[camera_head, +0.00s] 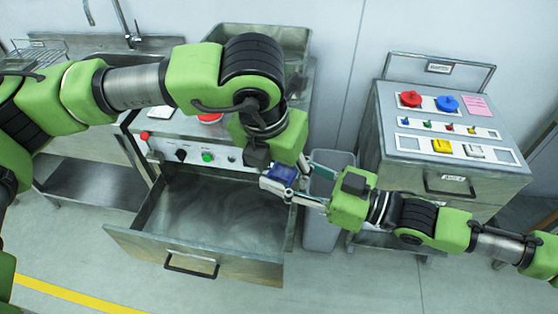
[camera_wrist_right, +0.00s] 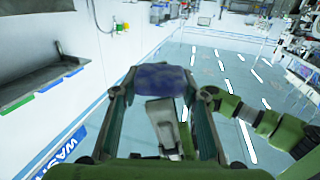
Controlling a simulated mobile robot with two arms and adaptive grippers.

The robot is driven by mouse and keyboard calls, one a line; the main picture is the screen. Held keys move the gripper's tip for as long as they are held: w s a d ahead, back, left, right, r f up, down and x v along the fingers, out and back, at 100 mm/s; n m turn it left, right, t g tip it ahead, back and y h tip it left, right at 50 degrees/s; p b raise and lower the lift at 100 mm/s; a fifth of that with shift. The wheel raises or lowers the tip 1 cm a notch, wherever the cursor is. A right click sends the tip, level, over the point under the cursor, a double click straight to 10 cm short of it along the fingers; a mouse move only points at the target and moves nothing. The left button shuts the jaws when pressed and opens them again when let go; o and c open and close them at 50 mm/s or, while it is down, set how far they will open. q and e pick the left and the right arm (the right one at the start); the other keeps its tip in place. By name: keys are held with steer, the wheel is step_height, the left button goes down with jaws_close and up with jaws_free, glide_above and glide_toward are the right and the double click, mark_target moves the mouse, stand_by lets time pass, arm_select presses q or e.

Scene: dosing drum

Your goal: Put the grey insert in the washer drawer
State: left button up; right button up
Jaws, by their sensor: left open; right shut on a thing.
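The washer drawer (camera_head: 135,243) is pulled open below the control panel, and its visible floor is bare. My right gripper (camera_head: 287,178) is shut on a blue block (camera_head: 284,173) above the drawer's right edge. In the right wrist view the blue block (camera_wrist_right: 163,78) sits between my right fingertips. My left gripper (camera_head: 272,178) is open, close to the same block; its fingers overlap the block and right gripper, so I cannot tell if they touch it. I cannot pick out a grey insert for certain; a light grey block (camera_head: 474,151) sits on the right-hand cabinet.
The washer panel (camera_head: 190,150) has several buttons and knobs. A grey bin (camera_head: 322,225) stands right of the drawer. The right-hand cabinet (camera_head: 455,185) carries red, blue and yellow pieces. A sink (camera_head: 150,58) is at the back left. Floor in front is clear.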

arm_select(q)
steer(key=shift+c, duration=0.3)
steer(key=c, duration=1.1)
arm_select(e)
steer(key=o, duration=1.1)
